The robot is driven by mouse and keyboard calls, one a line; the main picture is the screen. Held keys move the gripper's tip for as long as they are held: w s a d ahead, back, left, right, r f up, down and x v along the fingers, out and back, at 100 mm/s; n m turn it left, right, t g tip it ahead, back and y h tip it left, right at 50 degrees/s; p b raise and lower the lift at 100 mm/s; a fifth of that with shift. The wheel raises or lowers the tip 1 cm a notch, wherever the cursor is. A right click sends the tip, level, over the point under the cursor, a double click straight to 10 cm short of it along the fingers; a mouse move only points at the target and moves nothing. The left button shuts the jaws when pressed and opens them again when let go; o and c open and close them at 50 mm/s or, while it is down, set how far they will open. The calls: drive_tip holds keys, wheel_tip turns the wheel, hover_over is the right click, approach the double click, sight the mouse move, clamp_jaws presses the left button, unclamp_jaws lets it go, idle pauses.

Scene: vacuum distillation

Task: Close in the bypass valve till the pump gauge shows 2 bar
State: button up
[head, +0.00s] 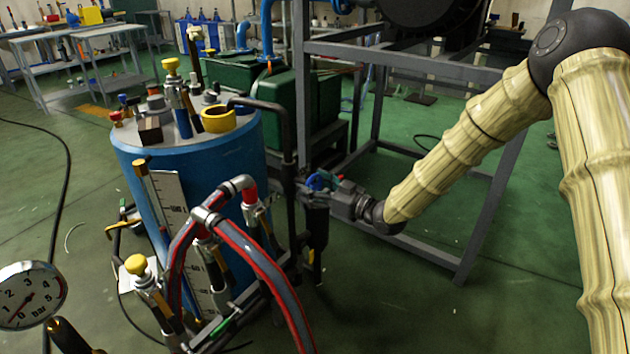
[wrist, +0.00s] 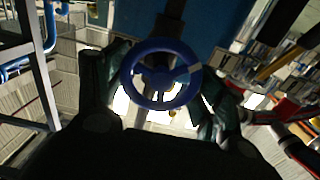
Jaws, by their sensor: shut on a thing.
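The bypass valve's blue handwheel (wrist: 160,73) is in the middle of the wrist view, with its rim and spokes showing. In the head view the blue wheel (head: 317,181) is small and partly hidden by my gripper (head: 326,185). My gripper's dark fingers stand on either side of the wheel and are shut on it. The round white bar gauge (head: 30,296) is at the lower left of the head view, tilted and marked 0 to 5. Its red needle seems to lie near the low end, but it is too small to read exactly.
A blue tank (head: 190,165) with fittings on top stands left of the valve. Red and grey hoses (head: 262,262) arch in front of it. A grey steel frame (head: 430,255) stands behind my arm. Green floor (head: 420,310) is clear at the front right.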

drive_tip(key=m+p, duration=0.4)
drive_tip(key=shift+r+m, duration=0.15)
drive_tip(key=shift+m, duration=0.15)
drive_tip(key=shift+f+m+p, duration=0.2)
drive_tip(key=shift+m+p, duration=0.95)
drive_tip(key=shift+m, duration=0.75)
drive_tip(key=o, duration=1)
drive_tip(key=shift+w, duration=0.1)
drive_tip(key=v, duration=1.2)
drive_tip(key=shift+d, duration=0.1)
